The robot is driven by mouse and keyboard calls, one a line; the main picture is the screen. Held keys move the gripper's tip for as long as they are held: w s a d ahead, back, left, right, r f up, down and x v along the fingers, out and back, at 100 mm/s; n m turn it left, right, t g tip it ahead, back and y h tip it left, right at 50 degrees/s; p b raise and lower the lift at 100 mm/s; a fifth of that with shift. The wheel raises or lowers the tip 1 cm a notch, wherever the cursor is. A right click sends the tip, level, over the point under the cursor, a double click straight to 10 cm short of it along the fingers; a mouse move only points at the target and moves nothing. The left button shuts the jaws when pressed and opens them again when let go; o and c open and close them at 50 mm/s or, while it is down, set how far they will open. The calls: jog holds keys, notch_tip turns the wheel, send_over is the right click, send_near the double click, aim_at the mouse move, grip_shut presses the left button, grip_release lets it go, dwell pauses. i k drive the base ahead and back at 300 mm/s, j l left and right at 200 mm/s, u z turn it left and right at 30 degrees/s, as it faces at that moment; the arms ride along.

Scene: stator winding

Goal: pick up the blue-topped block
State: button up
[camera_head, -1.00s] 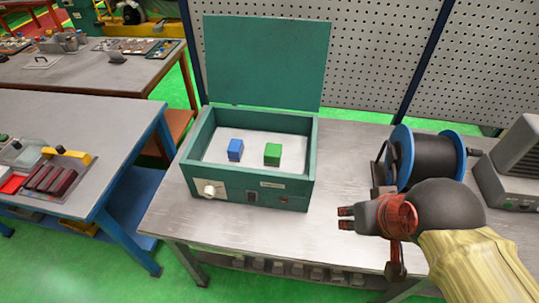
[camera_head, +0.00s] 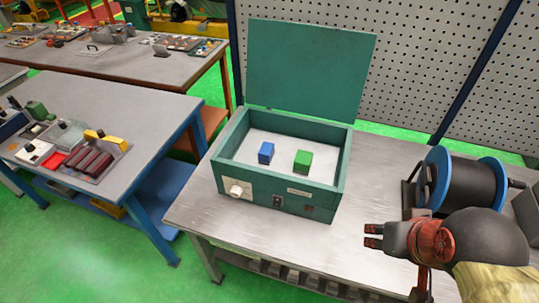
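The blue-topped block (camera_head: 266,153) sits on the pale floor inside an open green box (camera_head: 322,203). A green block (camera_head: 303,161) sits just to its right, apart from it. The box lid (camera_head: 309,68) stands raised at the back. My gripper (camera_head: 372,236) is outside the box, to its right and nearer to me, above the table's front part. Its two fingers point left and show a gap between them, with nothing held.
The box stands on a grey metal table (camera_head: 200,206). A blue-rimmed wire spool (camera_head: 462,180) stands to the right, behind my gripper. A perforated panel (camera_head: 420,60) rises behind. Another bench (camera_head: 120,115) with parts is at left.

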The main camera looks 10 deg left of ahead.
aim_at(265, 154)
jog(key=i+j+z, duration=0.15)
jog(key=j+z, duration=0.25)
jog(key=j, duration=0.15)
jog(key=j+z, duration=0.4)
jog(key=j, duration=0.2)
